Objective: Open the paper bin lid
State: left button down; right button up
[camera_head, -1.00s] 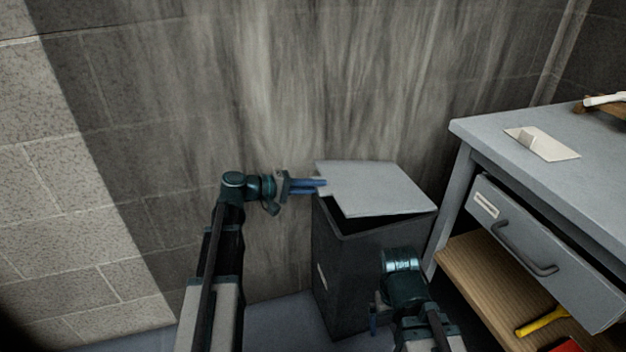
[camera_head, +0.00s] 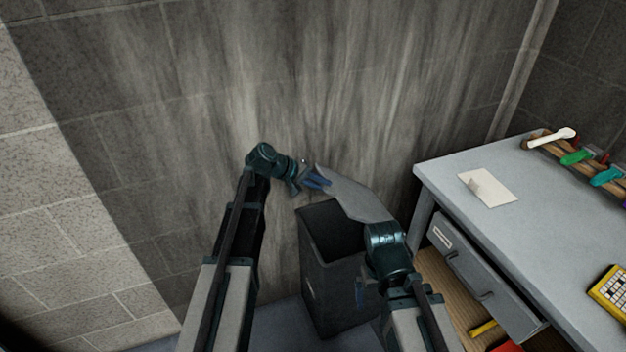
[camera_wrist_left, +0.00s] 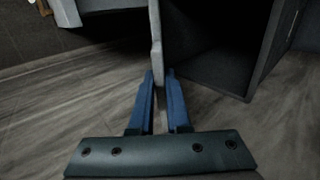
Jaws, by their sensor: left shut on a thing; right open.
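My left gripper (camera_head: 322,180) is shut on the lid's left edge. In the left wrist view, the blue fingers (camera_wrist_left: 160,88) pinch the lid edge (camera_wrist_left: 156,45), and the bin's dark interior (camera_wrist_left: 215,45) shows to the right. My right gripper (camera_head: 360,290) is open and empty in front of the bin's right side; my right arm hides part of the bin.
A grey workbench (camera_head: 540,240) with a slightly open drawer (camera_head: 485,280) stands to the right of the bin. A paper sheet (camera_head: 490,188), a tool rack (camera_head: 580,155) and a yellow device (camera_head: 610,292) are on it. The wall is close behind the bin.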

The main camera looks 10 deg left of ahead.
pick_arm(q)
jog(key=w+d+r+g+y+p, duration=0.1)
jog(key=w+d+r+y+p, duration=0.1)
jog(key=w+d+r+p, duration=0.4)
jog(key=w+d+r+g+y+p, duration=0.2)
jog(key=w+d+r+p, duration=0.4)
jog(key=d+p, duration=0.5)
jog(key=shift+w+d+g+y, duration=0.3)
jog(key=shift+w+d+y, duration=0.6)
jog(key=shift+d, duration=1.1)
jog(key=shift+w+r, duration=0.1)
jog(key=shift+w, duration=0.05)
jog(key=c, duration=0.9)
grip_release()
jog(key=shift+r+p, duration=0.1)
jog(key=shift+p, duration=0.3)
